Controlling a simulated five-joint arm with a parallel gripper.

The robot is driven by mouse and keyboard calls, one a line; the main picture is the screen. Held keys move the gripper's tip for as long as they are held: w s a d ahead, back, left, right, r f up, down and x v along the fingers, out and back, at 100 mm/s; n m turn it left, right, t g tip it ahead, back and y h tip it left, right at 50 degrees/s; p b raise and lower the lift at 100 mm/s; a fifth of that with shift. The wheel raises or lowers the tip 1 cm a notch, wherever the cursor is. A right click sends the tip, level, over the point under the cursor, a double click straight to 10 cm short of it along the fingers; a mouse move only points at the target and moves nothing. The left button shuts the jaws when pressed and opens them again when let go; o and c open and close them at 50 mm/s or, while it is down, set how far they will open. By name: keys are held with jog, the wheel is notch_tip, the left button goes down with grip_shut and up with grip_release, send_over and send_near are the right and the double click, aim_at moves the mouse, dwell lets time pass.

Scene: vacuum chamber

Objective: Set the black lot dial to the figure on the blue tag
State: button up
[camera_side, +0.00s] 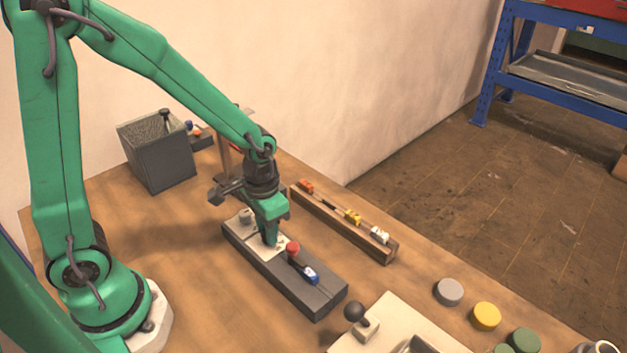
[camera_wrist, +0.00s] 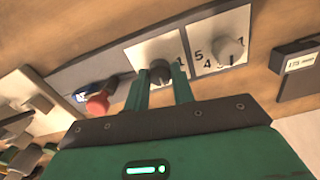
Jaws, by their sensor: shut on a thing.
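A long dark grey panel (camera_side: 325,300) lies on the table. My gripper (camera_side: 269,238) points down over its middle. In the wrist view my two green fingers (camera_wrist: 161,77) are shut on the black dial (camera_wrist: 160,70), one on each side. The dial stands on a white plate (camera_wrist: 135,55) whose figures are mostly hidden by the fingers. A blue piece with a white part (camera_side: 310,274) sits on the panel's near end; I cannot tell whether it is the blue tag, and no figure on it is readable. It also shows in the wrist view (camera_wrist: 82,97).
A red knob (camera_side: 293,249) stands close beside my gripper. A pale grey dial (camera_wrist: 229,48) with figures is on the other side. A wooden rail (camera_side: 330,222) with orange, yellow and white pieces lies behind. A grey bin (camera_side: 160,165) stands at back left.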

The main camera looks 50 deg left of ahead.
jog(key=m, duration=0.3)
jog(key=shift+m, duration=2.2)
jog(key=o, duration=1)
jog(key=shift+r, duration=3.9)
